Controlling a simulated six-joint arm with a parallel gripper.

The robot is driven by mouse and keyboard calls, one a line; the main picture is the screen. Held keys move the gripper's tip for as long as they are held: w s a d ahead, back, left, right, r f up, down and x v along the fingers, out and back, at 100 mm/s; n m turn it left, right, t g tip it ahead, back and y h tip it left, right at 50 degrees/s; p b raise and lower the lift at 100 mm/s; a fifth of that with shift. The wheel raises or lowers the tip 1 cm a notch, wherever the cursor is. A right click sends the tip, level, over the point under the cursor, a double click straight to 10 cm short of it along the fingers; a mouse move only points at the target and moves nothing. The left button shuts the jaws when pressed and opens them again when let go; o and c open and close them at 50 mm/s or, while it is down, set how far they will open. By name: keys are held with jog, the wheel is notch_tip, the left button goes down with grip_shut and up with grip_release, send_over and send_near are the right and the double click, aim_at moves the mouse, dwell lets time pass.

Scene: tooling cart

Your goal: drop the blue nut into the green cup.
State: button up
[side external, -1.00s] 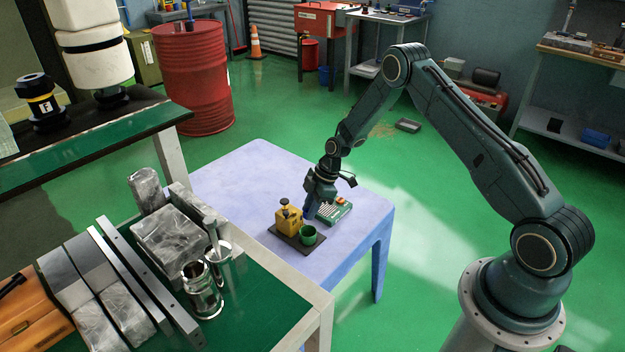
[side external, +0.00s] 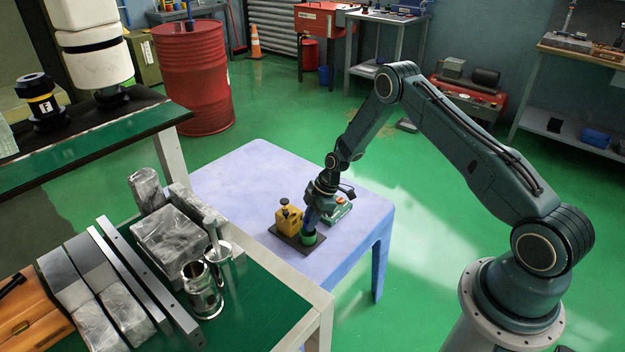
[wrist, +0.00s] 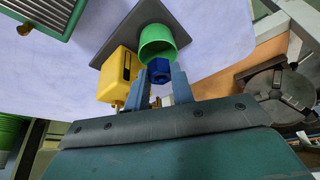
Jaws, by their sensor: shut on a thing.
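The blue nut (wrist: 159,70) is between my gripper's fingertips in the wrist view, and my gripper (wrist: 158,82) is shut on it. In the wrist view the nut overlaps the near rim of the green cup (wrist: 160,40). In the side view my gripper (side external: 308,228) points down at the green cup (side external: 308,239), just above or at its mouth. The nut is hidden there, and I cannot tell whether it is inside the rim. The cup stands upright on a dark plate (side external: 288,236).
A yellow block with a black knob (side external: 288,220) stands on the plate, close beside the cup. A cart with metal parts (side external: 268,318) borders the table at the front left.

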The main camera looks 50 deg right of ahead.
jog(key=shift+f, duration=0.2)
jog(key=o, duration=1.1)
jog(key=shift+c, duration=0.2)
jog(key=shift+r, duration=0.1)
jog(key=v, duration=1.3)
jog(key=shift+d+r, duration=0.2)
jog(key=shift+r, duration=0.05)
jog(key=shift+s, duration=0.15)
